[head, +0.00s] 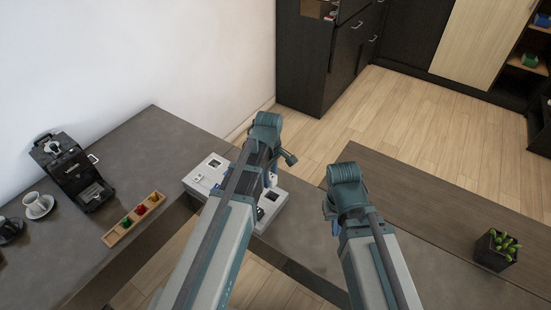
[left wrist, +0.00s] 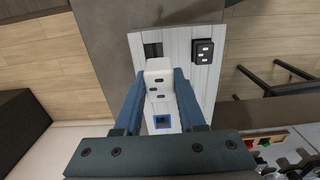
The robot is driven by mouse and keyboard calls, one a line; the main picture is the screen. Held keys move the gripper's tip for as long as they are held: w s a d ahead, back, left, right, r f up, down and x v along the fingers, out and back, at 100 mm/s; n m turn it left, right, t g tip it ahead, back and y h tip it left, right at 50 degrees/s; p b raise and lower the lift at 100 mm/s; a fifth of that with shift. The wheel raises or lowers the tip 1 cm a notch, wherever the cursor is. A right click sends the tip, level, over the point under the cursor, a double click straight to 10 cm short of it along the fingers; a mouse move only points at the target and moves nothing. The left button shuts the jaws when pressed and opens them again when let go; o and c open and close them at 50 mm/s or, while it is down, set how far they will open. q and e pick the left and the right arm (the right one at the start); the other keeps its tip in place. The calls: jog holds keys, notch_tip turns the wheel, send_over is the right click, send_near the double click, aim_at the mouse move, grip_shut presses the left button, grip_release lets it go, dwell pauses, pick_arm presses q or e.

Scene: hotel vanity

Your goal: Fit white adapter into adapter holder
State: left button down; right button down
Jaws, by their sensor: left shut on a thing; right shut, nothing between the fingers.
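The white adapter (left wrist: 159,80) sits between the two blue fingers of my left gripper (left wrist: 160,82), which is shut on it. Slots show on the adapter's face. The adapter holder (left wrist: 216,85) is a white board below it, with a dark opening (left wrist: 152,50), a black adapter (left wrist: 203,51) and a blue-edged square (left wrist: 163,122). Whether the adapter touches the board I cannot tell. In the head view the holder (head: 203,176) lies on the counter, partly hidden by my left arm. My right gripper (head: 335,227) is shut and empty, right of the holder.
A coffee machine (head: 75,172), cups (head: 38,205) and a wooden tray (head: 113,236) with coloured capsules stand on the counter at the left. A potted plant (head: 496,249) stands at the right. The dark surface (head: 430,195) between my right arm and the plant is clear.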

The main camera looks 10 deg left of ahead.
pick_arm(q)
jog(key=shift+w+d+r, duration=0.1)
jog(key=shift+w+r, duration=0.05)
jog(key=shift+w, duration=0.45)
pick_arm(e)
jog(key=shift+w+r, duration=0.15)
jog(key=shift+w, duration=0.15)
pick_arm(q)
jog(key=shift+f, duration=0.3)
pick_arm(e)
jog(key=shift+f, duration=0.25)
